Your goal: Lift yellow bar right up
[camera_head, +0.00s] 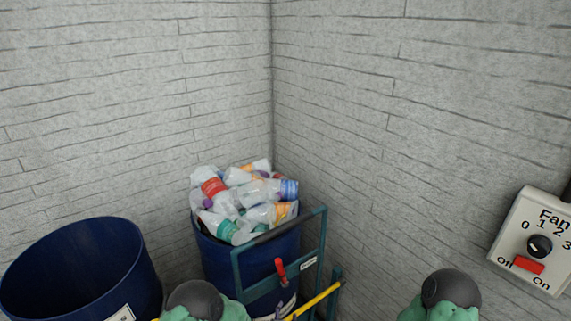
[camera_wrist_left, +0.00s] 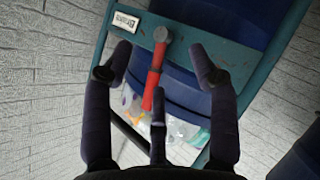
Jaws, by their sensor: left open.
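A thin yellow bar (camera_head: 318,299) slants up to the right at the bottom of the head view, beside a teal frame (camera_head: 323,245). Its lower end runs out of the picture, and I do not make it out in the wrist view. My left gripper (camera_wrist_left: 158,52) is open and empty in the left wrist view, its fingers spread. Beyond them shows a red handle (camera_wrist_left: 153,85) on the teal frame (camera_wrist_left: 215,52); how far off it is I cannot tell. The red handle also shows in the head view (camera_head: 280,270). My right gripper is not in view.
A blue barrel (camera_head: 218,262) full of plastic bottles (camera_head: 245,195) stands behind the frame in the wall corner. An empty blue barrel (camera_head: 130,270) stands at left. A fan switch box (camera_head: 511,243) is on the right wall. My arm parts show along the bottom.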

